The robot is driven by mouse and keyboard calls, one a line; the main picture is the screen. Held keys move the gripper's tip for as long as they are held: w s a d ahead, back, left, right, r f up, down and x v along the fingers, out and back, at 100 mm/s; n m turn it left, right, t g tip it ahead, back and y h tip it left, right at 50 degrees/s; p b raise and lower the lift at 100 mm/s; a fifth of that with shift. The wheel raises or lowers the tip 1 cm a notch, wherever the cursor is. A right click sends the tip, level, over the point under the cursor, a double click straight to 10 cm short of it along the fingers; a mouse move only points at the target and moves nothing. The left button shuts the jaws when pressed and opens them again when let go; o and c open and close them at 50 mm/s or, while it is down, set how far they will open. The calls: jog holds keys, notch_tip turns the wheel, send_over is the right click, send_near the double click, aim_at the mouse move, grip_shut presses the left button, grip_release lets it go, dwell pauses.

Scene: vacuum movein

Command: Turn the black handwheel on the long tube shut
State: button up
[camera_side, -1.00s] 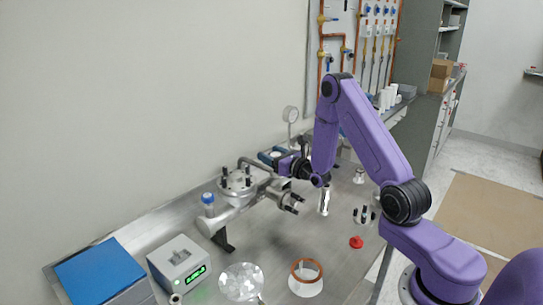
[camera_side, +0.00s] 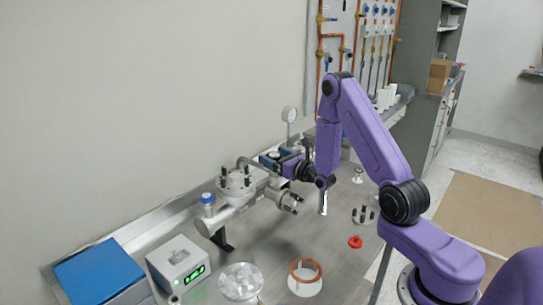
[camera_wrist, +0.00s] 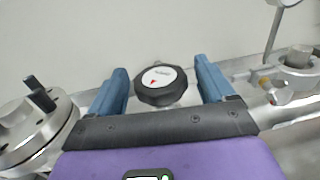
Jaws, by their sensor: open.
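The black handwheel (camera_wrist: 160,92) shows in the wrist view, with a white cap and a red mark. My gripper (camera_wrist: 162,66) is open, with one blue finger on each side of the handwheel. Gaps show between the fingers and its rim, so neither finger visibly grips it. In the side view my gripper (camera_side: 270,160) is behind the silver long tube (camera_side: 234,210), and the handwheel cannot be made out there.
A bolted flange (camera_wrist: 25,130) is close on the left in the wrist view, and a metal fitting (camera_wrist: 298,70) is on the right. In the side view a gauge (camera_side: 289,115) stands behind my gripper. A red cap (camera_side: 355,242) lies on the bench.

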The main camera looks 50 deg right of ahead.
jog(key=s, duration=0.5)
jog(key=shift+s+a, duration=0.25)
jog(key=shift+a, duration=0.05)
jog(key=shift+d, duration=0.1)
jog(key=s+d+n+y, duration=0.45)
jog(key=s+y, duration=0.25)
jog(key=s, duration=0.2)
jog(key=shift+g, duration=0.3)
jog(key=x, duration=1.7)
jog(key=shift+w+d+r, duration=0.15)
jog(key=c, duration=1)
